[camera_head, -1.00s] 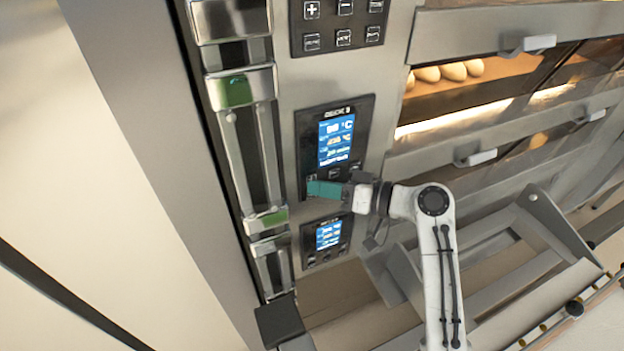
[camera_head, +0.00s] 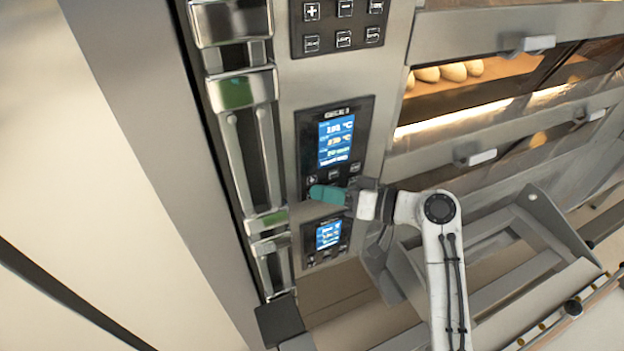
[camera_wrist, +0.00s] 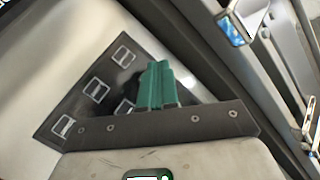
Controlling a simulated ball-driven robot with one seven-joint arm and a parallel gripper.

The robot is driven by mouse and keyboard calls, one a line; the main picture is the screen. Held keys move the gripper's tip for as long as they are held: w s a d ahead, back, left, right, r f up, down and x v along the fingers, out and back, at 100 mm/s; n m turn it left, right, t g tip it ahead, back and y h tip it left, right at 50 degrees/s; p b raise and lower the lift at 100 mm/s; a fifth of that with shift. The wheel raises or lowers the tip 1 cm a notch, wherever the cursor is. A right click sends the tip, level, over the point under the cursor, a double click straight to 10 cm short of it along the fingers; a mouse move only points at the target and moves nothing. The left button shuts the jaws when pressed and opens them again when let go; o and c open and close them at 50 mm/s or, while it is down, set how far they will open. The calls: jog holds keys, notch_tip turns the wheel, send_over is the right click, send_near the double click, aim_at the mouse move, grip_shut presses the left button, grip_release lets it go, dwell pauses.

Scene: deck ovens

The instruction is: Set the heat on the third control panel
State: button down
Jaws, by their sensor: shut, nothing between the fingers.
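The middle control panel (camera_head: 312,142) is a black plate on the steel oven front. It has a lit blue screen (camera_head: 337,141) with white figures, and square buttons below it. The heading on it is too small to read surely. My gripper (camera_head: 315,193) has teal fingers, closed together and empty, over the lower edge of this panel, beneath its upper button row. In the wrist view my gripper (camera_wrist: 158,68) lies in front of a dark panel (camera_wrist: 88,88) with several white-outlined buttons, one partly hidden. I cannot tell whether the fingertips touch it.
A panel (camera_head: 298,28) with buttons is above, and a smaller lit panel (camera_head: 309,232) is below. Metal handles and rails (camera_head: 244,160) run down the left. Oven doors with handles (camera_head: 478,157) stand to the right, with loaves (camera_head: 453,72) behind glass.

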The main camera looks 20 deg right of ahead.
jog(key=shift+w, duration=0.1)
jog(key=shift+w, duration=0.3)
jog(key=shift+w+b, duration=0.3)
jog(key=shift+w, duration=0.1)
dwell(0.6)
jog(key=shift+s, duration=0.8)
jog(key=shift+s+p, duration=0.1)
jog(key=shift+p, duration=0.2)
jog(key=s+p, duration=0.1)
jog(key=s, duration=0.3)
jog(key=shift+s, duration=0.4)
